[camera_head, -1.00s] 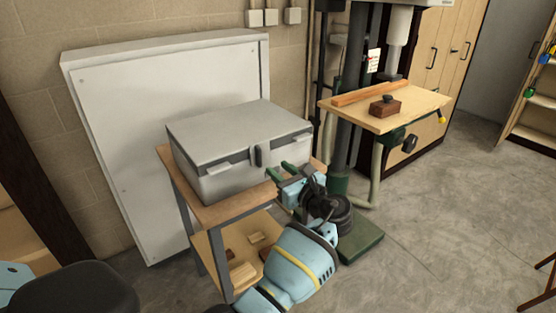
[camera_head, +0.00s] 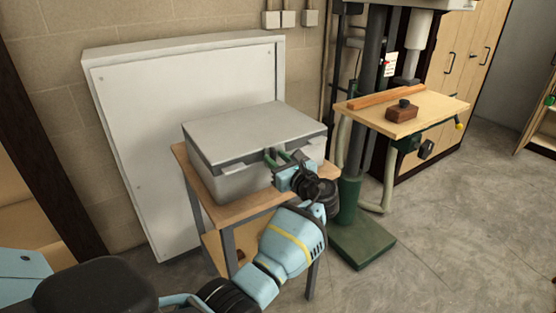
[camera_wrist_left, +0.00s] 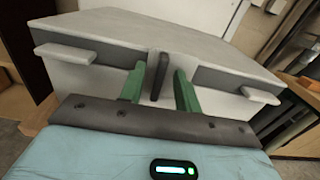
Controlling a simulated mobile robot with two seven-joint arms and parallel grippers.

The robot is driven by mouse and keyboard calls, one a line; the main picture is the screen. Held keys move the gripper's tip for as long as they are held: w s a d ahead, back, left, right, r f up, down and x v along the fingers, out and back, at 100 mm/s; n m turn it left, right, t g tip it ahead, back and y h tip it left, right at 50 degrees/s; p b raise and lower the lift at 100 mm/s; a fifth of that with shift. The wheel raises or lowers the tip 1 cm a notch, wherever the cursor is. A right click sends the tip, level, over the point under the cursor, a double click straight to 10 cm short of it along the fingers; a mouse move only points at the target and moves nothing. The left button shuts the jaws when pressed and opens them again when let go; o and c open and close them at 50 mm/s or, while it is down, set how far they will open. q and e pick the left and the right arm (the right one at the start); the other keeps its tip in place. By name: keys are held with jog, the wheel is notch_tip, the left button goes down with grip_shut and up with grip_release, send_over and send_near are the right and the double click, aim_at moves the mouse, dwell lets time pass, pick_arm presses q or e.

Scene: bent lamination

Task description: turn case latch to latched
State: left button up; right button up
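A grey case (camera_head: 255,130) with a closed lid sits on a small wooden-topped table. Its dark case latch (camera_wrist_left: 160,76) stands nearly upright, leaning slightly, at the middle of the front face in the left wrist view. My left gripper (camera_head: 279,157) is at the front of the case. In the left wrist view its two green fingers (camera_wrist_left: 158,88) stand on either side of the latch, apart, with a visible gap on each side. In the head view the gripper partly hides the latch. My right gripper is in neither view.
Pale tabs flank the latch on the case front, one on the left (camera_wrist_left: 66,53) and one on the right (camera_wrist_left: 259,95). The table (camera_head: 238,208) has a lower shelf. A drill press with a wooden worktable (camera_head: 430,112) stands to the right. A large white panel (camera_head: 135,125) leans on the wall behind.

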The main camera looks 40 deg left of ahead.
pick_arm(q)
jog(key=c, duration=0.6)
grip_shut()
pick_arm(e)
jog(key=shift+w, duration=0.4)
